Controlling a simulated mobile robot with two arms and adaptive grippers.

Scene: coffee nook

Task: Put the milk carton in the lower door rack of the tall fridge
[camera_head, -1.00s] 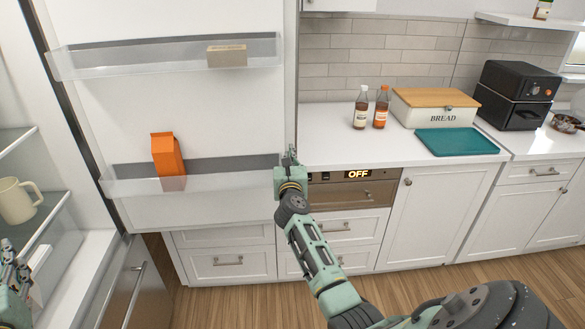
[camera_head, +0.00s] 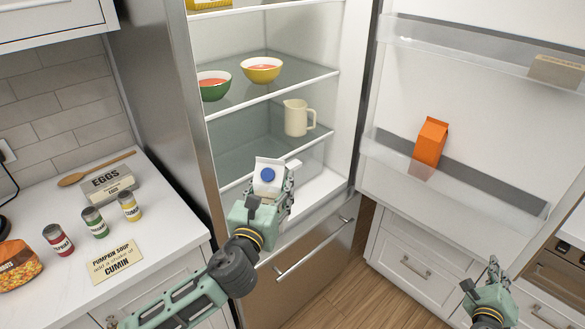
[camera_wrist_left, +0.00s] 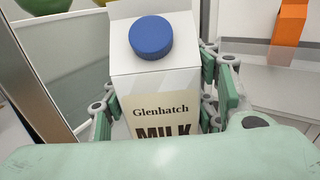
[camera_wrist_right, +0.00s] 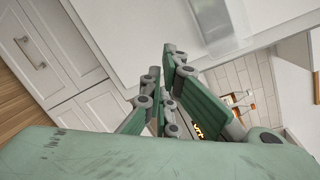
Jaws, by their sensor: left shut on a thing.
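The milk carton (camera_head: 268,176) is white with a blue cap. My left gripper (camera_head: 270,192) is shut on it and holds it upright in front of the open tall fridge (camera_head: 262,150). In the left wrist view the carton (camera_wrist_left: 155,85) stands between the two fingers, its label facing the camera. The lower door rack (camera_head: 520,203) is a clear bin on the open door at the right. An orange carton (camera_head: 430,142) stands in its left part; the rest of the rack looks empty. My right gripper (camera_head: 490,275) is shut and empty, below the door at lower right.
A cream jug (camera_head: 298,118) and two bowls, green (camera_head: 214,86) and yellow (camera_head: 262,70), stand on fridge shelves. The upper door rack (camera_head: 450,58) holds a beige box (camera_head: 557,72). The counter (camera_head: 165,215) at left bears tins, a card and an egg box.

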